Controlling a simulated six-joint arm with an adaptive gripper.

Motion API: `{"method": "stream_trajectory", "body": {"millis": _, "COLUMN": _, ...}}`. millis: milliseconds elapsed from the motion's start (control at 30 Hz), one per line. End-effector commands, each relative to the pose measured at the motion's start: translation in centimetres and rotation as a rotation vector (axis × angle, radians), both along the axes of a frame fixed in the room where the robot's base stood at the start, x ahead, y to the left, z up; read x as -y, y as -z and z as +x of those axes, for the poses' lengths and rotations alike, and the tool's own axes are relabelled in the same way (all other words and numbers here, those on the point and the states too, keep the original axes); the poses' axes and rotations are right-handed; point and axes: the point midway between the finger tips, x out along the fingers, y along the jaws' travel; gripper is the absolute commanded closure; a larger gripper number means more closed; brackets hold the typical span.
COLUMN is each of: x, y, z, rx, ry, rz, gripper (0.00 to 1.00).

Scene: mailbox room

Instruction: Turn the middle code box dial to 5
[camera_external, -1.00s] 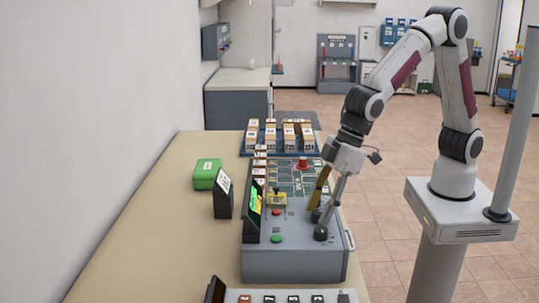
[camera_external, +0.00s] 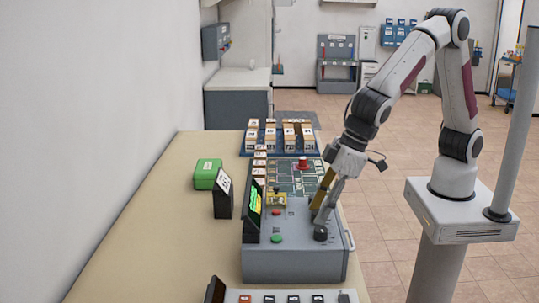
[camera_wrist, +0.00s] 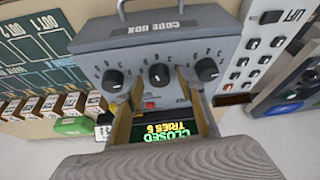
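The grey code box (camera_wrist: 85,42) has three black dials in a row. In the wrist view the middle dial (camera_wrist: 158,75) sits between the left dial (camera_wrist: 111,82) and right dial (camera_wrist: 206,68). Its setting is too small to read. My gripper (camera_wrist: 160,76) is open, with one finger on either side of the middle dial; I cannot tell whether they touch it. The box's display (camera_wrist: 172,132) reads upside down "CLOSED" and "TRIES 6". In the external view my gripper (camera_external: 318,210) is low over the box (camera_external: 290,265), hiding the middle dial. The nearest dial (camera_external: 320,232) shows beside it.
A red button (camera_external: 276,212) and green button (camera_external: 277,239) are on the box. A lift panel (camera_wrist: 262,45) is to the right in the wrist view. The left bench (camera_external: 150,215) is mostly clear.

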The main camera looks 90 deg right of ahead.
Motion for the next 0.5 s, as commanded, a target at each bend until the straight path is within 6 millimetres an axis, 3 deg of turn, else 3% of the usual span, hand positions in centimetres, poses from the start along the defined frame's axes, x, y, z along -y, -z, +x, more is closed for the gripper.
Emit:
{"method": "stream_trajectory", "body": {"millis": 300, "x": -0.1, "y": 0.0, "z": 0.0, "rx": 0.0, "ry": 0.111, "rz": -0.001, "gripper": 0.61}}
{"method": "stream_trajectory", "body": {"millis": 500, "x": -0.1, "y": -2.6, "z": -1.0, "rx": 0.003, "ry": 0.109, "rz": 0.002, "gripper": 0.61}}
